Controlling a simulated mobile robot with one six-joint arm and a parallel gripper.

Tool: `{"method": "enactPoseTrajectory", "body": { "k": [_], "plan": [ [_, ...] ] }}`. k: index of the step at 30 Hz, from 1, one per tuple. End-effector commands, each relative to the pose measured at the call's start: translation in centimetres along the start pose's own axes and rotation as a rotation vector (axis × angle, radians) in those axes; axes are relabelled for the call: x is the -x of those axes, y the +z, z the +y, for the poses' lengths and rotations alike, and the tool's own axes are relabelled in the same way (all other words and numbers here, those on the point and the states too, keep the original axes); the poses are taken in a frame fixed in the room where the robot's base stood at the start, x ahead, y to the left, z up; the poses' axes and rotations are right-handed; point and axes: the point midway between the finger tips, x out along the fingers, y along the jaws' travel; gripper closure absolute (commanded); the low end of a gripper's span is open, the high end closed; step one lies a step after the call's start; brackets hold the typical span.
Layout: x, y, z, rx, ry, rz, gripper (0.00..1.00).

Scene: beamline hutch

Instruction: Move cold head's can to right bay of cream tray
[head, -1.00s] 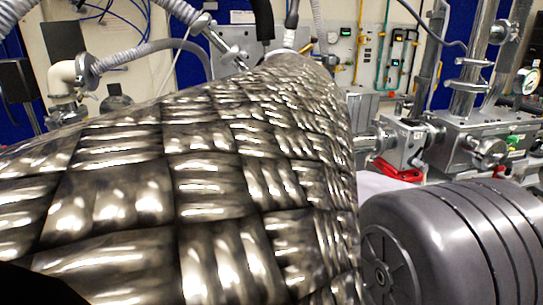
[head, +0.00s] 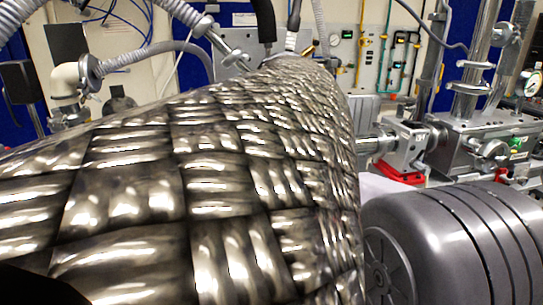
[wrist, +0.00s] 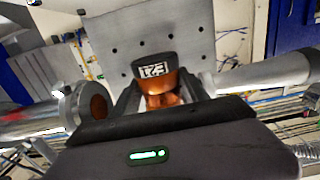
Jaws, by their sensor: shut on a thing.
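In the wrist view my gripper (wrist: 160,98) is shut on a copper can (wrist: 160,82) with a dark band. The band carries a white label that I cannot read with certainty. The fingers sit on both sides of the can, and my dark gripper body hides what lies below it. In the head view a small copper-coloured piece (head: 309,48) peeks out behind the top of a woven metal surface; I cannot tell whether it is the can. The cream tray and its right bay do not show in either view. I cannot pick out the cold head for certain.
The woven metal surface (head: 215,190) fills much of the head view. A ribbed grey cylinder (head: 435,240) lies at right, below steel vacuum hardware (head: 490,140). In the wrist view a perforated grey plate (wrist: 190,35) stands behind the can, with steel pipes (wrist: 265,75) beside it.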

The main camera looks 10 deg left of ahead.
Motion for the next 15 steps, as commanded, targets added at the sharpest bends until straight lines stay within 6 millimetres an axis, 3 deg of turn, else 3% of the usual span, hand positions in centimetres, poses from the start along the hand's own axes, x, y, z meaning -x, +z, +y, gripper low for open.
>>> {"method": "enactPoseTrajectory", "body": {
  "k": [15],
  "plan": [
    [-0.04,0.73,0.00,0.000,0.000,0.001,0.93]
  ]
}}
